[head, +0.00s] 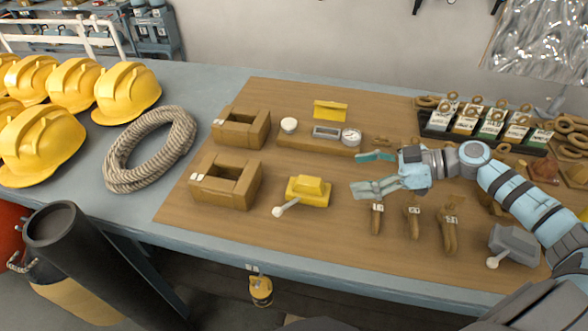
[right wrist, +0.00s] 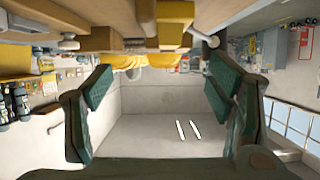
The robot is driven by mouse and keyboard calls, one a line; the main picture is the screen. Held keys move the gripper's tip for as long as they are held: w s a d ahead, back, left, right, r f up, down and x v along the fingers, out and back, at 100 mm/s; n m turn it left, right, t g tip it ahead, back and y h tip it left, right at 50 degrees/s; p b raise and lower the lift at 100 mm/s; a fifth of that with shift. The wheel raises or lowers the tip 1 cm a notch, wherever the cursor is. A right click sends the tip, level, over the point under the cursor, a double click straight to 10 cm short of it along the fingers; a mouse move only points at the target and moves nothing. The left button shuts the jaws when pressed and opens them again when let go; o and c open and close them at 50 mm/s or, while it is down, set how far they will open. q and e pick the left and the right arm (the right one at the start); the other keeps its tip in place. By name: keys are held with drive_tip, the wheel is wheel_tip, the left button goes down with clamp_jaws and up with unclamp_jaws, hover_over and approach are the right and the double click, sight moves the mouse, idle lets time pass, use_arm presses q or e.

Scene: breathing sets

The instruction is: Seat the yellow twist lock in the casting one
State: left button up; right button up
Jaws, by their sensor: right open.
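The yellow twist lock (head: 309,190) sits on the brown board, with its pale-knobbed lever pointing to the lower left. Two brown, box-shaped castings with open tops stand to its left, a rear one (head: 259,133) and a front one (head: 251,188). Their small labels are too small to read, so I cannot tell which is casting one. Both openings look empty. My right gripper (head: 362,174) is open and empty, to the right of the yellow lock and apart from it. Its spread fingers also frame the right wrist view (right wrist: 158,75). My left gripper is not in view.
A coiled rope (head: 152,150) and yellow helmets (head: 126,92) lie left of the board. A wooden block with a gauge (head: 350,137) stands behind the lock. Labelled brown handles (head: 413,222) lie below my right gripper. A grey lever piece (head: 513,244) sits at the right.

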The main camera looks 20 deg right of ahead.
sight(319, 183)
drive_tip(key=x, duration=0.8)
drive_tip(key=s+x, duration=0.1)
drive_tip(key=x, duration=0.3)
drive_tip(key=shift+w+a+f, duration=0.15)
drive_tip(key=shift+a+f, duration=0.05)
drive_tip(key=shift+a, duration=0.55)
drive_tip(key=shift+c, duration=0.2)
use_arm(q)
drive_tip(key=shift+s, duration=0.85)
use_arm(e)
clamp_jaws()
